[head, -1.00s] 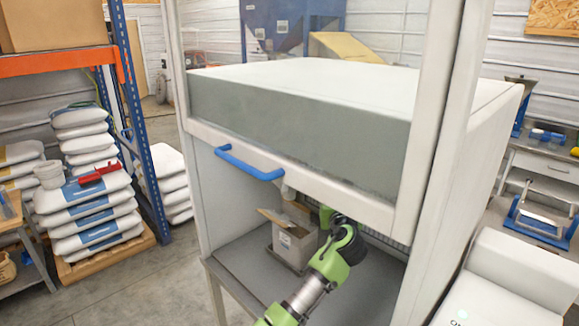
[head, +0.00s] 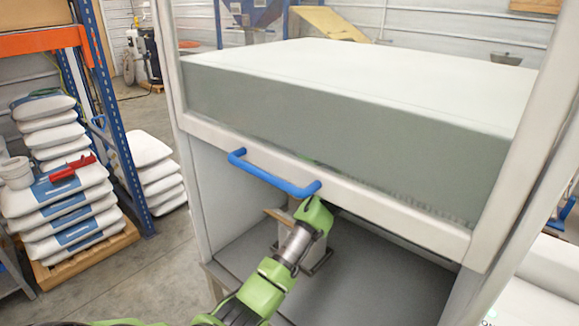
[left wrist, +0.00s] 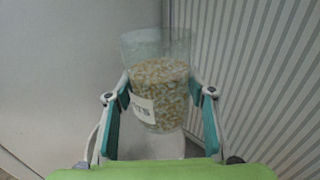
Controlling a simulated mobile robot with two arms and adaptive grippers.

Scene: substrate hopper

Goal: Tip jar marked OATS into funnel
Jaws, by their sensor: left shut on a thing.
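A clear jar (left wrist: 172,72) with pale flakes in it shows in the left wrist view. Its white label (left wrist: 142,107) shows only the letters "TS". My left gripper (left wrist: 158,88) has its two teal fingers on either side of the jar and is shut on it. The jar looks upright in that view, and flakes fill its lower part. In the head view my green left arm reaches into the opening under the cabinet's front panel (head: 300,125). The gripper and jar are hidden there. No funnel can be made out. My right gripper is not in view.
A blue handle (head: 270,176) sits on the panel's lower edge, close to my arm. A box (head: 275,214) stands on the grey cabinet floor (head: 385,285), mostly behind my arm. A ribbed wall (left wrist: 265,70) is right of the jar. Stacked sacks (head: 65,215) stand left.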

